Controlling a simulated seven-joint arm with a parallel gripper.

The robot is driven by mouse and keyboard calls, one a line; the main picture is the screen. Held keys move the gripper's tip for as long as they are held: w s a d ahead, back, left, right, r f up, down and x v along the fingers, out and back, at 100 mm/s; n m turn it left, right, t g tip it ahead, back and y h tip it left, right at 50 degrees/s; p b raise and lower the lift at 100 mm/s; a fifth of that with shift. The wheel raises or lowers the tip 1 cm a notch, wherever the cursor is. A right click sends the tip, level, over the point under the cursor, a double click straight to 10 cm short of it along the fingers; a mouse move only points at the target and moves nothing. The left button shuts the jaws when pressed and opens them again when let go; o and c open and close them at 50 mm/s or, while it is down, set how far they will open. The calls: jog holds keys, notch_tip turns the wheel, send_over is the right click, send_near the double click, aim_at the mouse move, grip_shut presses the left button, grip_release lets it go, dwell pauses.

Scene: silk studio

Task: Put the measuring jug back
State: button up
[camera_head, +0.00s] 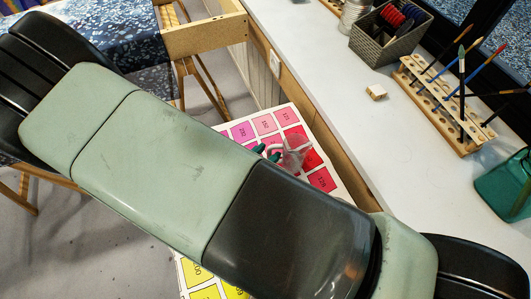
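A clear, see-through vessel (296,154), which looks like the measuring jug, shows just above my arm near the middle of the head camera view. It is in front of a chart of numbered colour swatches (265,124); I cannot tell whether it rests on it or is held above it. Two small dark green pieces (260,148) and a pale curved part are at its left side. They may be my fingertips or part of the jug; I cannot tell which. My arm hides the rest of my gripper and the area below.
A white worktop (330,95) runs along the right, with a grey basket (390,38), a wooden brush rack (440,105), a small wooden block (376,92) and a green container (505,185). A blue patterned cloth (120,45) covers a trestle table at upper left. The worktop's middle is largely clear.

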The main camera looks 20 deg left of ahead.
jog(key=shift+r, duration=0.15)
jog(key=shift+s+a+r, duration=0.1)
jog(key=shift+s+r, duration=0.05)
jog(key=shift+s, duration=0.15)
jog(key=v, duration=1.1)
jog(key=shift+s, duration=0.2)
jog(key=shift+r, duration=0.1)
